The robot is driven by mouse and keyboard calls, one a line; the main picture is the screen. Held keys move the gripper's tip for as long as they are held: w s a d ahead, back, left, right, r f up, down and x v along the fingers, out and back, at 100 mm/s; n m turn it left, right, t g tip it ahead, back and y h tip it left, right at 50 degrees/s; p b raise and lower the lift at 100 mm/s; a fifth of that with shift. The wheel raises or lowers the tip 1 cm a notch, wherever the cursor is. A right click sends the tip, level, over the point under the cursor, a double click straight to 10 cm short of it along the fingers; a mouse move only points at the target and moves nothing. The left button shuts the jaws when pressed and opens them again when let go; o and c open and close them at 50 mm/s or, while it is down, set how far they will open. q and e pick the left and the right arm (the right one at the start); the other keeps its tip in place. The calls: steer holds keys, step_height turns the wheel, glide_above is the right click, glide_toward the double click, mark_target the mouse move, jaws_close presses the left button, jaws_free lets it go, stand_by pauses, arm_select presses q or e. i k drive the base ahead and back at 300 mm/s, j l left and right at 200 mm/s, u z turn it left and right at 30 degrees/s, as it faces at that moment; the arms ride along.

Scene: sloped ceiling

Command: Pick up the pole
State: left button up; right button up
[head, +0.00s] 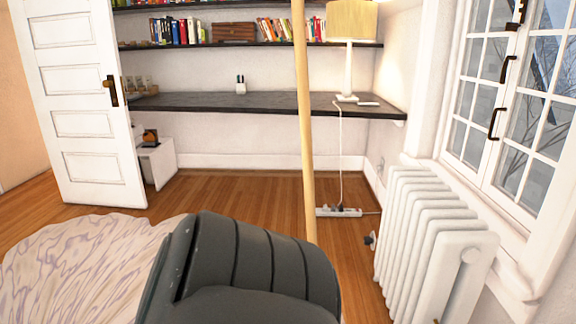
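The pole (304,110) is a long, thin, pale wooden rod. It stands nearly upright in the middle of the head view, leaning slightly. Its top runs out of the picture, and its lower end is hidden behind a dark grey rounded form in the foreground. I cannot tell whether the pole is held or what it rests on. Neither my left nor my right gripper is in view.
A dark desk (215,102) runs along the back wall, with a lamp (349,65) on it and bookshelves above. A white radiator (425,240) stands at right below a window. A white door (85,100) is at left.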

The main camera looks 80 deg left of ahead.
mark_target(298, 6)
steer(key=u, duration=2.35)
